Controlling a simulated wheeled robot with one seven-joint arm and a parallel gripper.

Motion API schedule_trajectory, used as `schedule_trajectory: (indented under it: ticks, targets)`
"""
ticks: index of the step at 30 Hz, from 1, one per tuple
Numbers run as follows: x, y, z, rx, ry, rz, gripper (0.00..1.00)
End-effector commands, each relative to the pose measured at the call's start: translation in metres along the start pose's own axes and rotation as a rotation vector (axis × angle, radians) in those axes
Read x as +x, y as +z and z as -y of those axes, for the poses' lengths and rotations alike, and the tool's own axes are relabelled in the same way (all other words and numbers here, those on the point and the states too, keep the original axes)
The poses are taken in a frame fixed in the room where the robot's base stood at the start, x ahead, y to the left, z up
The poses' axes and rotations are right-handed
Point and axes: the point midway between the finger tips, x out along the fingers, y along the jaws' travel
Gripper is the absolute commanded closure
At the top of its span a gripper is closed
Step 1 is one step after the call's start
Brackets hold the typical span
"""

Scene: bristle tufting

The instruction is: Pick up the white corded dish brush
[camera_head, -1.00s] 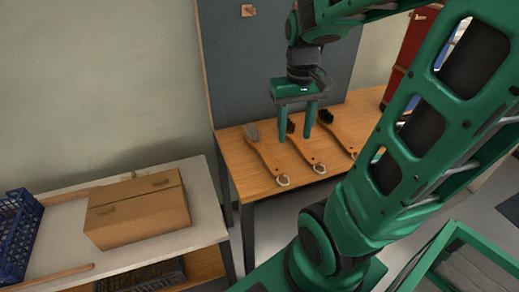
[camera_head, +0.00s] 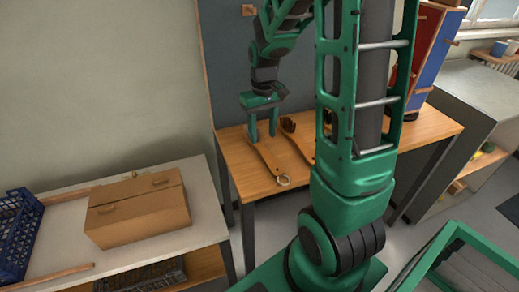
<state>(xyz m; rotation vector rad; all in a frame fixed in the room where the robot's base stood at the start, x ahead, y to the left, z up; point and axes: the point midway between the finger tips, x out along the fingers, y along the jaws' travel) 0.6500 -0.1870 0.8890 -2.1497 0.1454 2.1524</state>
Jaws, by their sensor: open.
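A wooden dish brush (camera_head: 265,157) lies on the wooden table, its handle toward the front edge, with a pale, whitish cord loop (camera_head: 283,181) at the handle end. A second wooden brush (camera_head: 302,147) with dark bristles lies to its right; its loop is hidden behind my arm. The cord colours are too small to tell apart surely. My gripper (camera_head: 262,137) is open, pointing down over the head end of the left brush. The left brush's bristles are mostly hidden by the fingers. I cannot tell whether the fingers touch it.
The wooden table (camera_head: 240,184) stands against a grey panel (camera_head: 228,70). A white bench (camera_head: 205,215) at left holds a cardboard box (camera_head: 140,215) and a blue crate (camera_head: 18,235). A red and blue cabinet (camera_head: 432,50) stands behind at right. My arm hides the table's middle.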

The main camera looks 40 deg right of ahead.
Motion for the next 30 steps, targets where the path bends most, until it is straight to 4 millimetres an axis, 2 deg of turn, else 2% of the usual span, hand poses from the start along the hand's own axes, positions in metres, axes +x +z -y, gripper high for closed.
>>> schedule_trajectory:
  ticks: [4,12,22,23,28,30]
  targets:
    - [0.011,0.0,0.001,0.0,0.0,0.002,0.54]
    - [0.047,0.0,0.003,0.001,0.0,0.002,0.54]
    - [0.053,0.0,0.003,0.001,0.001,-0.001,0.54]
    - [0.053,0.0,0.003,0.001,0.001,-0.001,0.59]
    - [0.053,0.0,0.003,0.001,0.001,-0.001,0.99]
    - [0.053,0.0,0.003,0.001,0.0,-0.001,1.0]
